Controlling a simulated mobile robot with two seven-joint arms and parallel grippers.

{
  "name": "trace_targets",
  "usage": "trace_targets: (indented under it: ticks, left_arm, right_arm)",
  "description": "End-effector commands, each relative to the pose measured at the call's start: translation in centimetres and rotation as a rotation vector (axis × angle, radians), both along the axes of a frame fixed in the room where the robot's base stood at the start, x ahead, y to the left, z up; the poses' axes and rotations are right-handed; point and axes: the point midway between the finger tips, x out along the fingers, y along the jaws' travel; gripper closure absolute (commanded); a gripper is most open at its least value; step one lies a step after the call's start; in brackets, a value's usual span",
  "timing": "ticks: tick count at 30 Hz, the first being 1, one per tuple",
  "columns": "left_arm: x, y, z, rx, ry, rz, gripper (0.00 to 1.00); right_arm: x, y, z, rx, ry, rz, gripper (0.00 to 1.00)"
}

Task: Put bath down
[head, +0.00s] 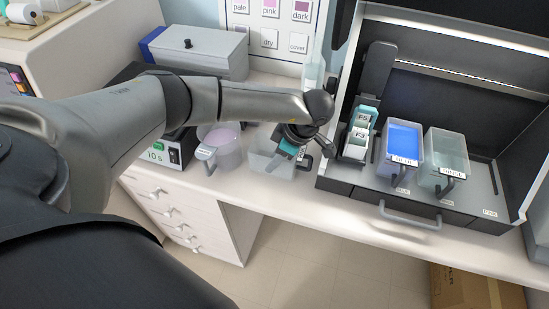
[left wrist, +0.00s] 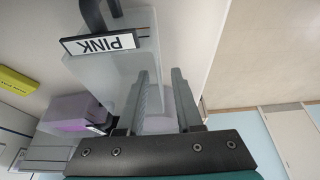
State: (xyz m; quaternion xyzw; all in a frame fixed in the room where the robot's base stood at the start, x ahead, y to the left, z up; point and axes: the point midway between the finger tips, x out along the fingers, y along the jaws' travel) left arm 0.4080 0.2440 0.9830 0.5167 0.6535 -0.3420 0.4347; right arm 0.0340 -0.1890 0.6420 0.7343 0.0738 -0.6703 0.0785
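A clear bath (head: 268,166) stands on the white counter, left of the dark hood. In the left wrist view the same pale, see-through bath (left wrist: 105,72) fills the upper middle, with a dark handle and a PINK tag (left wrist: 100,42). The handle is not between the fingers. Whether a finger touches the bath's wall cannot be told. In the head view my left gripper (head: 294,152) is at the bath's right side, partly hidden by my wrist. My right gripper is not in view.
A bath with pink-purple liquid (head: 222,148) stands just left. In the hood are a slide rack (head: 360,138), a blue bath (head: 403,143) and a clear bath (head: 446,158); the PINK-labelled spot (head: 490,213) is bare.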

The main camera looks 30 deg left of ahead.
Motion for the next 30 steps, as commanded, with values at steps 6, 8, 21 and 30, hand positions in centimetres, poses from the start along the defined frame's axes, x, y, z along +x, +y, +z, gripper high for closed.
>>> trace_targets:
  ticks: [6, 8, 21, 30]
  left_arm:
    - [0.1, -0.1, 0.7, -0.001, -0.002, -0.001, 0.65]
    - [0.3, -0.5, 1.5, -0.002, -0.003, -0.001, 0.65]
    - [0.7, -2.8, 7.0, 0.0, -0.002, -0.001, 0.65]
    - [0.7, -2.9, 7.2, 0.0, 0.0, 0.0, 0.65]
  right_arm:
    - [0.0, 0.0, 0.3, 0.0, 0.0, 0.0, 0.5]
    - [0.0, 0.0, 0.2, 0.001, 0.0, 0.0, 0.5]
    - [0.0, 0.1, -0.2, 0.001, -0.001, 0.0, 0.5]
    - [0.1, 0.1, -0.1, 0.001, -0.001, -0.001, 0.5]
